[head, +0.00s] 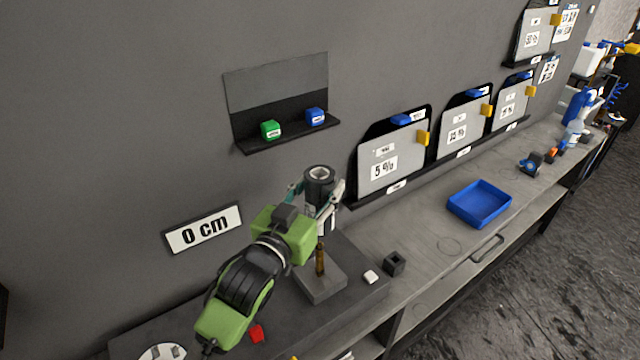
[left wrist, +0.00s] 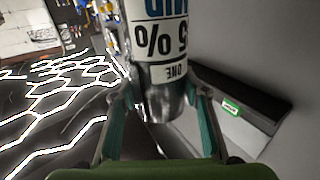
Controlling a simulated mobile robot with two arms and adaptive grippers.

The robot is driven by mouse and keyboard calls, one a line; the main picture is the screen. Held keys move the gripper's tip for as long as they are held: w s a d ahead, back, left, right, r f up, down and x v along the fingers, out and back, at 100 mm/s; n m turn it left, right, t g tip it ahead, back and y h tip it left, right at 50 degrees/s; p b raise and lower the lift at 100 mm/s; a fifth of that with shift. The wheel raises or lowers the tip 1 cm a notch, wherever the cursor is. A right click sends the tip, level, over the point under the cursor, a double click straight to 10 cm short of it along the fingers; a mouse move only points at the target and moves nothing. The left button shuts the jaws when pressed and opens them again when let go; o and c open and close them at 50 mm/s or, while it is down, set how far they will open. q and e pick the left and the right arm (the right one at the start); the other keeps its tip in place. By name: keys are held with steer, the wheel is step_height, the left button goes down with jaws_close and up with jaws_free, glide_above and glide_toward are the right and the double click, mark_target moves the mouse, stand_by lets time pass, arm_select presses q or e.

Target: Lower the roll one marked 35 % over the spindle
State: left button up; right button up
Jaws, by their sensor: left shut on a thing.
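My left gripper (head: 318,192) is shut on a dark, upright roll (head: 320,174) with an open top. In the left wrist view the roll (left wrist: 160,50) has a white label, upside down, reading "ONE" and a number ending in "5 %"; its first digit is cut off. The gripper fingers (left wrist: 160,105) are on either side of the roll. The brown spindle (head: 320,262) stands upright on a grey square base (head: 322,286) below the roll. The roll's lower end is partly hidden by the gripper, so I cannot tell whether it touches the spindle tip.
A wall shelf (head: 290,133) holds a green cube (head: 270,130) and a blue cube (head: 316,117). A "0 cm" sign (head: 203,229) is on the wall. A small white block (head: 371,277) and black holder (head: 394,263) stand right of the base. A blue tray (head: 480,204) lies farther right.

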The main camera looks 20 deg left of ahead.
arm_select(q)
steer(key=shift+f+b, duration=0.55)
steer(key=shift+f, duration=0.05)
steer(key=b, duration=0.6)
glide_above(320, 243)
steer(key=shift+s+f, duration=0.1)
steer(key=shift+f, duration=4.25)
steer(key=shift+f+b, duration=0.9)
steer(key=shift+f, duration=0.85)
steer(key=shift+f+b, duration=0.8)
steer(key=shift+f, duration=0.65)
steer(key=shift+f, duration=0.2)
